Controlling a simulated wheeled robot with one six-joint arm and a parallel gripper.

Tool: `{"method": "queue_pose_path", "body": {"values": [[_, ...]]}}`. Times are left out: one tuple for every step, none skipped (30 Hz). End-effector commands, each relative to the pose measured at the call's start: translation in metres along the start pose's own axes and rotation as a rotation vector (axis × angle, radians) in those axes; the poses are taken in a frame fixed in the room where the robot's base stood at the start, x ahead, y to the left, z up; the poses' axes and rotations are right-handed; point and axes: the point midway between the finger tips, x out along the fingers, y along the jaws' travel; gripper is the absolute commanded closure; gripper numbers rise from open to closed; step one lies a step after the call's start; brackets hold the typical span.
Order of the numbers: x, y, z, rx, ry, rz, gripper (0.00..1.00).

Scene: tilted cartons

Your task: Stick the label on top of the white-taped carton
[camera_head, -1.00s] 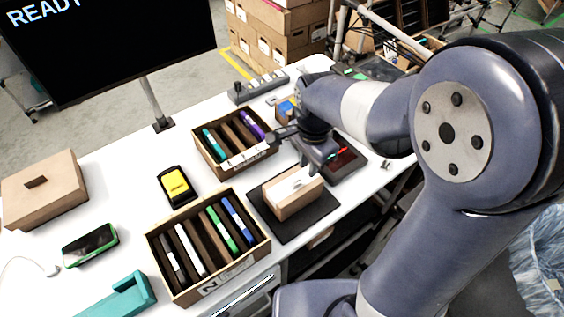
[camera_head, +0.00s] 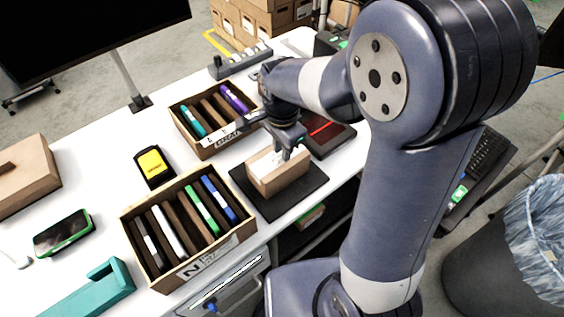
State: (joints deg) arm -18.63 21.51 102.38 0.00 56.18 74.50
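A small tan carton (camera_head: 279,180) sits on a dark mat (camera_head: 302,194) near the table's front right edge. Its top carries a white strip or sheet (camera_head: 264,163); I cannot tell whether this is tape, a label or both. My gripper (camera_head: 289,152) points down at the far right part of the carton's top, very close to it or touching. Its fingers are small and partly hidden, so their opening and anything between them cannot be made out.
Two open cartons with coloured upright items stand left of the mat, one nearer (camera_head: 187,229) and one farther (camera_head: 214,118). A yellow-topped black device (camera_head: 153,166), a phone (camera_head: 62,233) and a teal holder (camera_head: 95,291) lie further left. A dark device with a red line (camera_head: 323,131) sits behind my gripper.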

Motion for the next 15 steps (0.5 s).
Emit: {"method": "queue_pose_path", "body": {"values": [[0.0097, 0.0, 0.0, 0.0, 0.0, 0.0, 0.8], [0.0119, -0.0001, -0.0001, 0.0, 0.0, 0.0, 0.8], [0.0141, -0.0002, -0.0001, 0.0, 0.0, -0.001, 0.8], [0.0153, -0.0003, -0.0001, 0.0, 0.0, -0.001, 0.8], [0.016, -0.0003, -0.0001, 0.0, 0.0, -0.001, 0.8], [0.0166, -0.0003, -0.0001, 0.0, 0.0, -0.001, 0.8], [0.0167, -0.0003, -0.0001, 0.0, 0.0, -0.002, 0.8], [0.0166, -0.0003, -0.0001, 0.0, 0.0, -0.002, 0.8], [0.0163, -0.0003, -0.0001, 0.0, 0.0, -0.002, 0.8], [0.0161, -0.0003, -0.0001, 0.0, 0.0, -0.002, 0.8], [0.0159, -0.0003, -0.0001, 0.0, 0.0, -0.001, 0.8], [0.0159, -0.0003, -0.0001, 0.0, 0.0, -0.001, 0.8], [0.0158, -0.0003, -0.0001, 0.0, 0.0, -0.001, 0.8], [0.0158, -0.0002, -0.0001, 0.0, 0.0, -0.001, 0.8], [0.0158, -0.0002, -0.0001, 0.0, 0.0, -0.001, 0.82]]}}
